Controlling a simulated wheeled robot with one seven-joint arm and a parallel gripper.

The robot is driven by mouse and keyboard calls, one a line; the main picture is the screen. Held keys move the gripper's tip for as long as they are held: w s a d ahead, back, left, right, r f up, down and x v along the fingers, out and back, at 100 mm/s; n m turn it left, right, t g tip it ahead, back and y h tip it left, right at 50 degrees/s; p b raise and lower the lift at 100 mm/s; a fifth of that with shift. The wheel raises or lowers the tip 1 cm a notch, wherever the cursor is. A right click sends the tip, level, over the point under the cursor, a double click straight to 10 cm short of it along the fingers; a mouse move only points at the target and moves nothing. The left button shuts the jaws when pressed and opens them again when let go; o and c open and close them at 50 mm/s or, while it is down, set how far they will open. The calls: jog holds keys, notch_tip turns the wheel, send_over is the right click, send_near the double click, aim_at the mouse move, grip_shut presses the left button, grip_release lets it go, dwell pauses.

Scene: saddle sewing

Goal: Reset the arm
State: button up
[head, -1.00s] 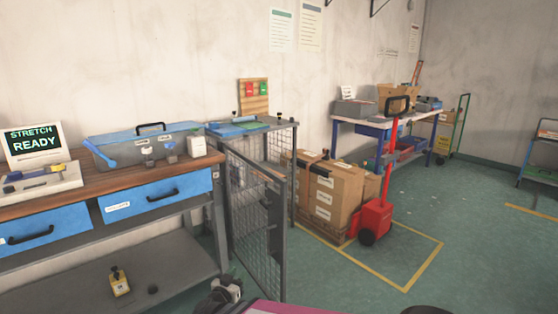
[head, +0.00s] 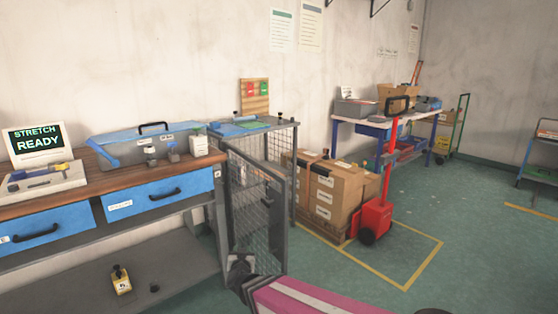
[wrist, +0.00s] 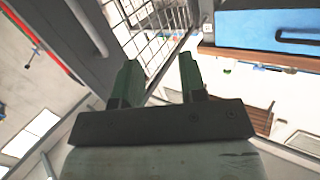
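My gripper (wrist: 160,75) shows in the wrist view with its two green fingers apart and nothing between them. Behind the fingers in that view are a mesh panel and a blue drawer front. In the head view my arm, with a pink and white link, comes in at the bottom centre. Its dark end is low, in front of the open mesh cage door (head: 257,215). The fingertips are not clear in the head view.
A workbench (head: 110,186) with blue drawers (head: 158,194) stands at left, holding a grey-blue toolbox (head: 145,148) and a screen reading "STRETCH READY" (head: 38,142).

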jog(key=w+d+f+n+g+y, duration=0.2)
jog(key=d+f+n+g+y, duration=0.15)
jog(key=d+g, duration=0.75)
jog(key=s+d+m+g+h, duration=0.1)
jog(key=s+d+g+h, duration=0.1)
jog(key=d, duration=0.9)
jog(key=s+d+f+m+g+h, duration=0.1)
jog(key=s+d+m+g+h, duration=0.1)
jog(key=s+d, duration=0.4)
jog(key=d+g+h, duration=0.1)
jog(key=d, duration=0.4)
jog(key=shift+s+d+f+g, duration=0.2)
jog(key=shift+s+d+g, duration=0.05)
jog(key=shift+s+g, duration=0.15)
